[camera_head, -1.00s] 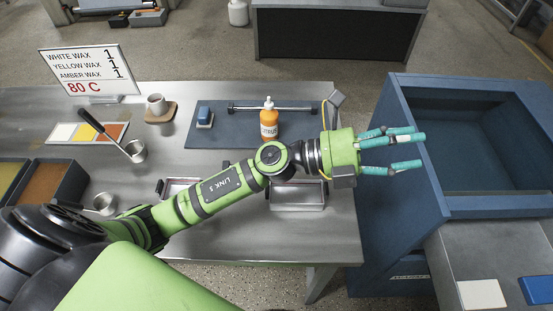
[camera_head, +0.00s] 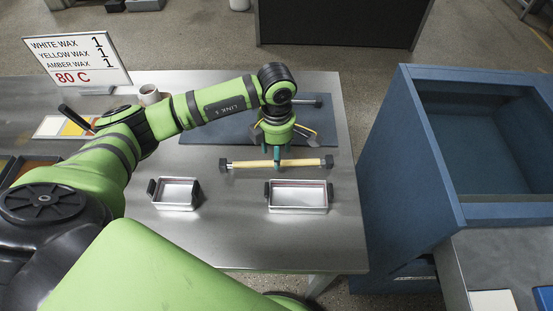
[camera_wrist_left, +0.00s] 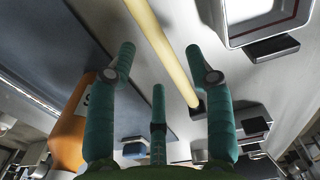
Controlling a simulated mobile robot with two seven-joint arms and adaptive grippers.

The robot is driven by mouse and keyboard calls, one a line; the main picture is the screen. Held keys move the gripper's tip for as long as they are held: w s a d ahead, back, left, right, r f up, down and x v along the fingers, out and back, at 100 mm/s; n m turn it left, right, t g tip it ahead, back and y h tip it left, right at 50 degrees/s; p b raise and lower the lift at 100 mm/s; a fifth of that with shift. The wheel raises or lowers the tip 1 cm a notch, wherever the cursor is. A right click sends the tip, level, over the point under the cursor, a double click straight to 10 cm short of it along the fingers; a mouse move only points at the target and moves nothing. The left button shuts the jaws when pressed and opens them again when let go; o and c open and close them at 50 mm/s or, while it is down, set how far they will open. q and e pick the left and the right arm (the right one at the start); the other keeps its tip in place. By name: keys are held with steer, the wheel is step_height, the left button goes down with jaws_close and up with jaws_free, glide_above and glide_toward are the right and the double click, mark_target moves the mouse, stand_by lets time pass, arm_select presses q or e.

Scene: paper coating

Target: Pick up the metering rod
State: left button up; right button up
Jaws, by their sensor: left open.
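A pale yellow rod (camera_head: 302,162) with dark ends lies crosswise near the right middle of the table. A second, grey rod shows partly on the blue mat, its dark right end (camera_head: 311,102) visible behind my arm. I cannot tell for sure which one is the metering rod. My left gripper (camera_head: 277,158) points down over the middle of the yellow rod, with one teal finger in front of it. In the left wrist view the gripper (camera_wrist_left: 160,62) is open, and the yellow rod (camera_wrist_left: 160,40) passes between the spread fingers; contact cannot be told. My right gripper is not in view.
Two metal trays (camera_head: 177,206) (camera_head: 300,209) stand in front of the rod. An orange bottle (camera_wrist_left: 72,125) is close to the fingers in the left wrist view. A wax sign (camera_head: 75,60) stands at back left. A blue bin (camera_head: 432,150) is right of the table (camera_head: 235,238).

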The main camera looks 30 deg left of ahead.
arm_select(q)
steer(key=shift+f+p, duration=0.45)
steer(key=shift+f, duration=1.4)
jaws_close()
steer(key=shift+w+r, duration=0.1)
